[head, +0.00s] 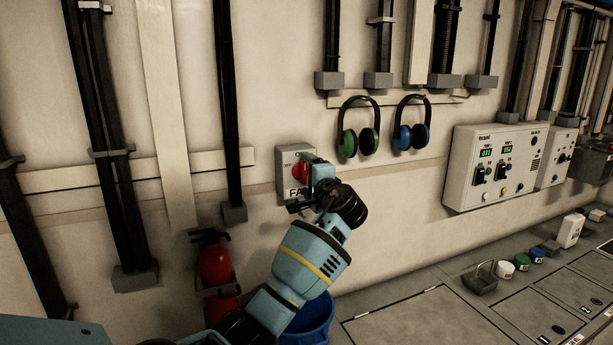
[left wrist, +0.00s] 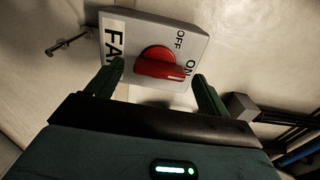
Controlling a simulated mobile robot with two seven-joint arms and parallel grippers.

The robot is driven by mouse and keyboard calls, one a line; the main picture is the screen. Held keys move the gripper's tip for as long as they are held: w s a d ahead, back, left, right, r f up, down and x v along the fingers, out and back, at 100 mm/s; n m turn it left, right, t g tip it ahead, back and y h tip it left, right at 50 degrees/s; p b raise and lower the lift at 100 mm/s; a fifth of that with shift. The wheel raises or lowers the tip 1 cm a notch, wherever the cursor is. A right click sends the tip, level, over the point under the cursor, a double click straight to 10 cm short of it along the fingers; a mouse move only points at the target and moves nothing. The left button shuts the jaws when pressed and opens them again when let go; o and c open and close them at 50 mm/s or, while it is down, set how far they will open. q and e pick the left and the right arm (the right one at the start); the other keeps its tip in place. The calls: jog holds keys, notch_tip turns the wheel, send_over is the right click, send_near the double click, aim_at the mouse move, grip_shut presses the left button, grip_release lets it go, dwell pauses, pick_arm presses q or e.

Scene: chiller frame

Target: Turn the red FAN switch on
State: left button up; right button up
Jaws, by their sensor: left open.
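The red FAN switch (head: 300,172) is a rotary knob on a grey wall box (head: 284,184). In the left wrist view the red knob (left wrist: 158,63) shows its white-marked end pointing toward the ON label, away from OFF. Its handle stands roughly upright in the head view. My left gripper (head: 304,184) is open in front of the box. In the left wrist view the open fingers (left wrist: 159,72) lie on either side of the knob; the left finger looks close to it, but contact is unclear. My right gripper is not in view.
Green (head: 348,143) and blue (head: 402,137) ear defenders hang right of the box. A black pipe (head: 229,110) runs down on its left. A red extinguisher (head: 215,264) and blue bin (head: 312,325) are below. A control panel (head: 492,165) is farther right.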

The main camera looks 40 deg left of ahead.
pick_arm(q)
jog(key=v, duration=0.7)
jog(key=shift+f, duration=0.1)
dwell(0.4)
